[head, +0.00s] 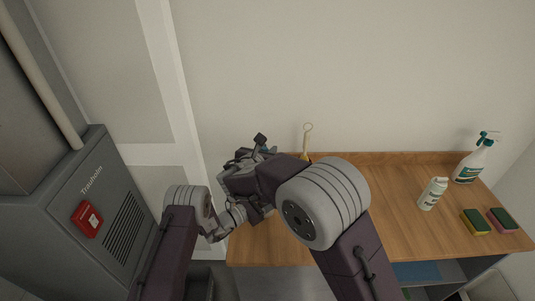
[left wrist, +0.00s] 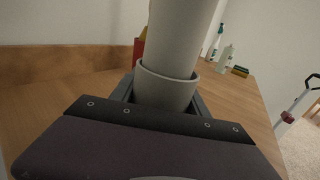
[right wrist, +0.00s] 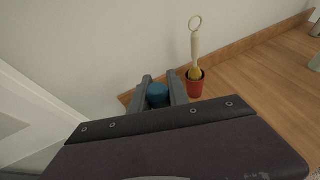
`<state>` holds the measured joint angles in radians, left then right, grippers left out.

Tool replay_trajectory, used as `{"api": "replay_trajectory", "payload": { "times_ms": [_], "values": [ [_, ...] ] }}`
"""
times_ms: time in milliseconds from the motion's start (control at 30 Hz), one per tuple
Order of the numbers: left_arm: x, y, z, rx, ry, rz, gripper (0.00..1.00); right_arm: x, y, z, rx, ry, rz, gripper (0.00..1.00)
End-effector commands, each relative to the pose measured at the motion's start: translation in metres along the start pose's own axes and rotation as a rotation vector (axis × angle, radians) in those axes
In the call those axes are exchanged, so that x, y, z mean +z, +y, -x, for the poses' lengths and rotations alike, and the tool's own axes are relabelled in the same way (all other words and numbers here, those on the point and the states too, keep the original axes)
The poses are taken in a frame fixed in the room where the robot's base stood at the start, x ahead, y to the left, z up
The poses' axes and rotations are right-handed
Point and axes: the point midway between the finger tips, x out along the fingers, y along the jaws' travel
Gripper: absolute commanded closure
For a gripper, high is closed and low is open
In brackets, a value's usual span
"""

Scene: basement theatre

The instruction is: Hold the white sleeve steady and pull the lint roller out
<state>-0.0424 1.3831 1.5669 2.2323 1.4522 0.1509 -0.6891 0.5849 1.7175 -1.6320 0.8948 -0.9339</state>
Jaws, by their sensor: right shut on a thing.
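The white sleeve (left wrist: 166,92) stands upright in the left wrist view, between the dark fingers of my left gripper (left wrist: 164,100), which looks shut on it. A pale cylinder (left wrist: 183,35) rises out of its rim; I take it for part of the lint roller. In the right wrist view a blue round piece (right wrist: 158,95), apparently the lint roller's handle end, sits between the fingers of my right gripper (right wrist: 160,88), shut on it. In the head view my arms hide most of the sleeve and roller.
A red pot (right wrist: 195,86) with a ring-handled brush (right wrist: 195,48) stands close beside my right gripper. The wooden top (head: 400,205) has a raised back edge along the wall. A spray bottle (head: 472,163), a white bottle (head: 432,193) and two sponges (head: 476,222) are at right. The middle is clear.

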Motion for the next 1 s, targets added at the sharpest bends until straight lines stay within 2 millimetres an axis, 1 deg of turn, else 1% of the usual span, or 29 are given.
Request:
{"api": "replay_trajectory", "payload": {
  "times_ms": [33, 67, 100, 367, 467, 567, 700, 800, 900, 1000],
  "values": [
    [0.0, 0.0, 0.0, 0.0, 0.0, 0.0, 0.36, 0.0, 0.0, 0.0, 0.0, 0.0, 0.0, 1.0],
    [0.0, 0.0, 0.0, 0.0, 0.0, 0.0, 0.27, 0.0, 0.0, 0.0, 0.0, 0.0, 0.0, 1.0],
    [0.0, 0.0, 0.0, 0.0, 0.0, 0.0, 0.21, 0.0, 0.0, 0.0, 0.0, 0.0, 0.0, 1.0],
    [0.0, 0.0, 0.0, 0.0, 0.0, 0.0, 0.21, 0.0, 0.0, 0.0, 0.0, 0.0, 0.0, 1.0],
    [0.0, 0.001, 0.006, 0.002, 0.0, 0.0, 0.21, 0.0, 0.0, 0.0, 0.0, 0.0, 0.0, 1.0],
    [0.0, 0.002, 0.025, 0.005, 0.002, 0.002, 0.21, 0.0, 0.0, 0.0, 0.0, 0.0, 0.0, 1.0],
    [-0.001, 0.002, 0.062, 0.006, 0.002, 0.004, 0.21, 0.0, 0.0, 0.0, 0.0, 0.0, 0.0, 1.0],
    [0.0, 0.002, 0.087, 0.006, 0.002, 0.003, 0.21, 0.0, 0.0, 0.0, 0.0, 0.0, 0.0, 1.0],
    [0.0, 0.002, 0.105, 0.004, 0.001, 0.002, 0.21, 0.0, 0.0, 0.0, 0.0, 0.0, 0.0, 1.0],
    [0.0, 0.001, 0.116, 0.002, 0.0, 0.0, 0.21, 0.0, 0.0, 0.0, 0.0, 0.0, 0.0, 1.0]
  ]
}}
